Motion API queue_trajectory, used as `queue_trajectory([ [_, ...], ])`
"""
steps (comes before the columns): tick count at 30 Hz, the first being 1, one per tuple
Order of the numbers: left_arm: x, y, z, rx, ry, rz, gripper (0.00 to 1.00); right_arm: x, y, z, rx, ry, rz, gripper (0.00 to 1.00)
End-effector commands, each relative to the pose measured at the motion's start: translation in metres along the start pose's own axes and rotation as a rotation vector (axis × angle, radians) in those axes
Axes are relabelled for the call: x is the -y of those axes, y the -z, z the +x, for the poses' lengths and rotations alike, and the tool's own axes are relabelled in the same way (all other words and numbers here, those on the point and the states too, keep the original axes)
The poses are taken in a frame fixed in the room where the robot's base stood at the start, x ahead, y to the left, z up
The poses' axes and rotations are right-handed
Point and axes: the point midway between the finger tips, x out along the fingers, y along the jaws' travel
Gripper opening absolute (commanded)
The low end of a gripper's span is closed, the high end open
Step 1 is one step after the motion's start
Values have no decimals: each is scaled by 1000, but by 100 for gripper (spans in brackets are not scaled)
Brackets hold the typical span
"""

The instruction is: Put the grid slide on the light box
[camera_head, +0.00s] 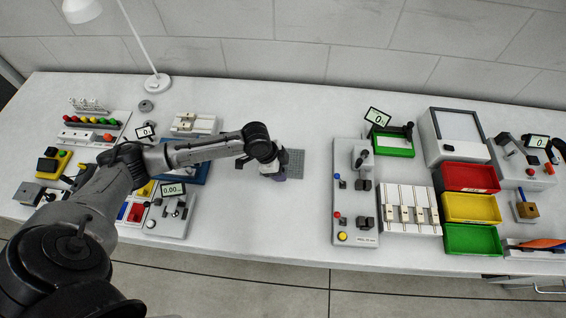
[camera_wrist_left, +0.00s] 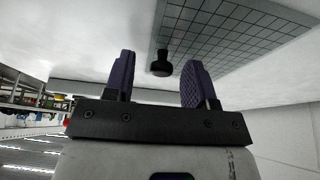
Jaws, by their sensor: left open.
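The grid slide (camera_head: 294,165) is a grey plate with dark grid lines, lying flat on the bench. In the left wrist view the grid slide (camera_wrist_left: 235,35) shows large, with a small black knob (camera_wrist_left: 160,66) at its near edge. My left gripper (camera_head: 279,177) is at the slide's left edge in the head view and hides part of it. In the wrist view its purple fingers (camera_wrist_left: 158,75) are apart, with the knob appearing in the gap; nothing is held. The light box (camera_head: 457,126), a white box with a pale panel, stands at the back right. My right gripper is not in view.
Between slide and light box stand a grey switch panel (camera_head: 344,215), a green-based device (camera_head: 393,146) and a white slotted rack (camera_head: 409,227). Red (camera_head: 469,177), yellow (camera_head: 470,208) and green (camera_head: 472,239) bins sit before the light box. A lamp (camera_head: 157,84) stands back left.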

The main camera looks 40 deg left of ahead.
Motion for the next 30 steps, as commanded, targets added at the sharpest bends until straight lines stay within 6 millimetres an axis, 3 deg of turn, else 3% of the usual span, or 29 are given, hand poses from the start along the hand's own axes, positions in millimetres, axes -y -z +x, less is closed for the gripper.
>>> queue_trajectory([
  [7, 1, 0, 1, 0, 2, 0, 49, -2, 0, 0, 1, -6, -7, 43],
  [22, 1, 0, 1, 0, 2, 0, 1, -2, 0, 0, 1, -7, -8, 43],
  [30, 1, 1, 0, -1, 2, 0, 0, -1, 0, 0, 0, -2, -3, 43],
])
